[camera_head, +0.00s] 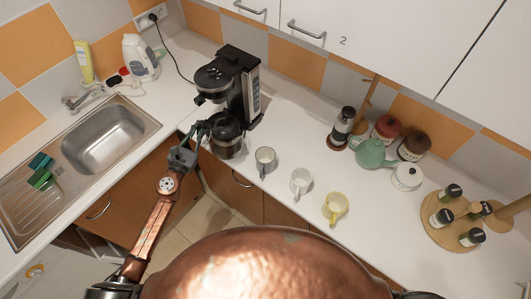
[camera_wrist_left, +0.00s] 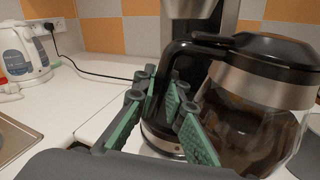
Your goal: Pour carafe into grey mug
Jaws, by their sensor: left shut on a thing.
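The carafe (camera_head: 228,140) is dark glass with a metal band and black handle, upright at the front of the black coffee machine (camera_head: 232,85). My left gripper (camera_head: 200,133) is shut on its handle from the left. The left wrist view shows the carafe (camera_wrist_left: 262,110) large, with the gripper's green-padded fingers (camera_wrist_left: 163,118) on either side of the handle. I cannot tell whether the carafe touches the surface below. The grey mug (camera_head: 264,161) stands upright on the counter, just right of the carafe. My right gripper is out of view.
A white mug (camera_head: 301,181) and a yellow mug (camera_head: 335,208) stand right of the grey mug. A teal teapot (camera_head: 371,153) and a round spice rack (camera_head: 437,232) are farther right. The sink (camera_head: 105,135) is left. Counter around the mugs is clear.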

